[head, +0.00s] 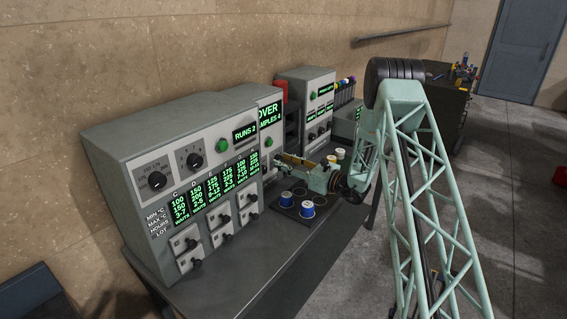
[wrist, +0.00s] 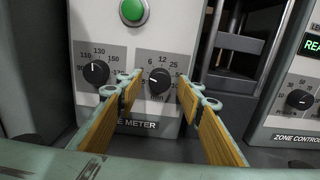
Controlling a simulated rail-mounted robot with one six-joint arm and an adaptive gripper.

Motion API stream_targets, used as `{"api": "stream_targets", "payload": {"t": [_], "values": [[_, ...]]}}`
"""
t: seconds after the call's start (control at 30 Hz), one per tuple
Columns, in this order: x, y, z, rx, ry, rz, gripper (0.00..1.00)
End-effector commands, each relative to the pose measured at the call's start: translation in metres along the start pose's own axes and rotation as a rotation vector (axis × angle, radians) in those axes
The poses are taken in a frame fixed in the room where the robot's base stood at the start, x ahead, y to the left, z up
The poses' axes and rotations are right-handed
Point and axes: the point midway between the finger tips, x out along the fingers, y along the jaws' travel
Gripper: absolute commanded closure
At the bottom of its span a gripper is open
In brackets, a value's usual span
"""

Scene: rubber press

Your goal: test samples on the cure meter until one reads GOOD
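The cure meter (head: 268,125) is a grey box whose green display reads OVER and, partly cut off, SAMPLES 4. In the wrist view its panel has a green button (wrist: 133,11), a left temperature knob (wrist: 95,73) and a right time knob (wrist: 158,81). My gripper (wrist: 160,88) is open, its orange-padded fingers on either side of the right knob, apart from it as far as I can tell. In the head view my gripper (head: 289,158) points at the meter. Two blue-and-white sample cups (head: 286,199) (head: 307,209) stand on a dark tray (head: 300,190).
A large grey cabinet (head: 185,195) with knobs, lot displays and RUNS 2 stands in front of the meter. A zone control box (head: 310,95) stands behind it. White and yellowish cups (head: 340,153) are near my gripper. The bench's front part (head: 290,265) is clear.

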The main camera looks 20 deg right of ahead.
Motion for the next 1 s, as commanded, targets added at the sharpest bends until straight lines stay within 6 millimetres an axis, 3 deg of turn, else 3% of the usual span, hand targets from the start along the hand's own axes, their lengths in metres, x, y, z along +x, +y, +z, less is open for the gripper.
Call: {"api": "stream_targets", "payload": {"t": [0.37,0.63,1.0], "values": [[0.0028,0.0004,-0.0003,0.0,0.0,0.001,0.66],[0.0027,0.0005,-0.0003,0.0,0.0,0.001,0.9],[0.0026,0.0004,-0.0011,-0.022,0.0,0.001,0.9]]}}
